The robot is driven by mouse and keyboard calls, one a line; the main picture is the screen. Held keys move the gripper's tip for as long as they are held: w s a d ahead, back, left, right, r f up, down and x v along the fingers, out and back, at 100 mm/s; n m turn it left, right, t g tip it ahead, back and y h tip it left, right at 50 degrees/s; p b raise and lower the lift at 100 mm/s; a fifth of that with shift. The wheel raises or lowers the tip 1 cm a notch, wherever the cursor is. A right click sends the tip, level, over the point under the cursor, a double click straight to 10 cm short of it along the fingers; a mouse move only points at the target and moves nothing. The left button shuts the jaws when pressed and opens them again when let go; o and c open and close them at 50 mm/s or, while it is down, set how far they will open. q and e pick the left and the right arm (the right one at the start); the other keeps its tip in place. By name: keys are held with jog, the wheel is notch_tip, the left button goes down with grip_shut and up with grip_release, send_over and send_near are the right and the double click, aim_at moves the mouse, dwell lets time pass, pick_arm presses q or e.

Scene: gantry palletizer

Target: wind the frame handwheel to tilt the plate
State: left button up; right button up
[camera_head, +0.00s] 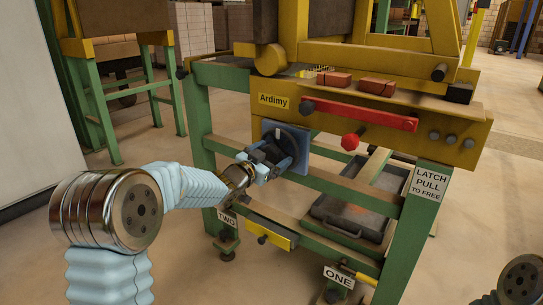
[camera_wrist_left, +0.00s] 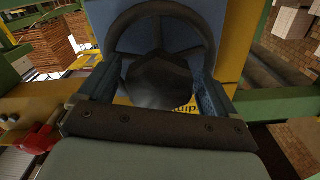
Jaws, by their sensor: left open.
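The dark handwheel (camera_head: 292,138) is mounted on a blue square plate (camera_head: 303,157) on the front of the yellow and green frame. My left gripper (camera_head: 268,156) is at the wheel, its fingers pointing at the wheel's face. In the left wrist view the wheel's rim (camera_wrist_left: 133,17) arches beyond the fingers. A dark rounded knob or hub (camera_wrist_left: 160,80) lies between the two blue fingers, which stand apart. I cannot tell whether either finger touches it. My right gripper is out of view.
A red bar (camera_head: 365,114) with a red knob (camera_head: 350,142) is right of the wheel. Two red bricks (camera_head: 334,79) lie on the ledge above. A "LATCH PULL TO FREE" sign (camera_head: 429,184) marks the right leg.

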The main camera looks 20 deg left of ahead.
pick_arm(q)
jog(key=c, duration=1)
